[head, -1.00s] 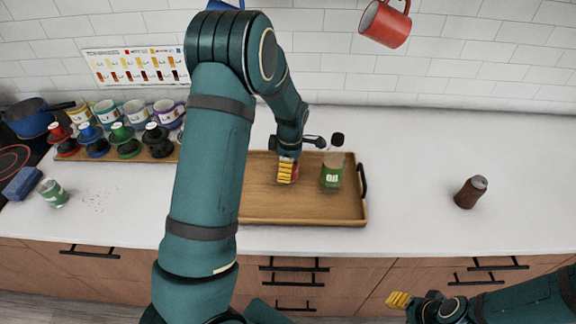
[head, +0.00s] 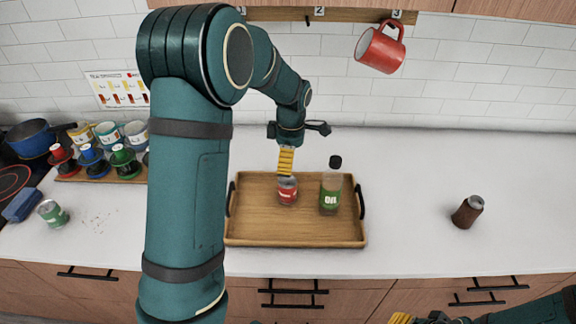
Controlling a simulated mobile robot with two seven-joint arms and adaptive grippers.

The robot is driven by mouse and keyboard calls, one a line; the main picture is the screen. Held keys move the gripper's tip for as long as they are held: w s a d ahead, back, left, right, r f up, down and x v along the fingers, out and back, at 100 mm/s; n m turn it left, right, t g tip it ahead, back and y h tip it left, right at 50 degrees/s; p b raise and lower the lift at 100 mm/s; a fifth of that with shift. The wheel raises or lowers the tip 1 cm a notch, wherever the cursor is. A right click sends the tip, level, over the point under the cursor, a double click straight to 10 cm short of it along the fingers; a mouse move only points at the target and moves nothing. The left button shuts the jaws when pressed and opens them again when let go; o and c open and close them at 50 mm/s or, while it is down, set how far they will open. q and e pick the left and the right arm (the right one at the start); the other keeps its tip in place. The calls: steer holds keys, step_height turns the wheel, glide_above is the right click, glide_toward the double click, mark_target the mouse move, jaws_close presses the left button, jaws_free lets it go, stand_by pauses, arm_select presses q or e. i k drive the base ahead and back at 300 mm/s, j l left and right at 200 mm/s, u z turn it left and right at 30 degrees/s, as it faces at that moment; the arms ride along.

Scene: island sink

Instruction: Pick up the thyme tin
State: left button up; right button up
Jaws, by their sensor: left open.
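A small red-labelled tin (head: 287,191) stands upright on the wooden tray (head: 265,236); its label is too small to read for certain. A green-and-white tin (head: 52,213) sits tilted on the counter at the far left, its label also unreadable. I cannot tell from the labels which is the thyme tin. My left gripper (head: 286,161) is open, with its yellow fingers just above the red tin and nothing visible held. My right gripper (head: 401,318) shows only partly at the bottom edge, and its jaw state is unclear.
A green oil bottle (head: 330,191) stands right of the red tin on the tray. A brown jar (head: 467,211) is on the right counter. A red mug (head: 380,47) hangs above. Colored-topped shakers (head: 122,160) and cups line the left.

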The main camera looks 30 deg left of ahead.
mark_target(49, 210)
steer(key=k, duration=1)
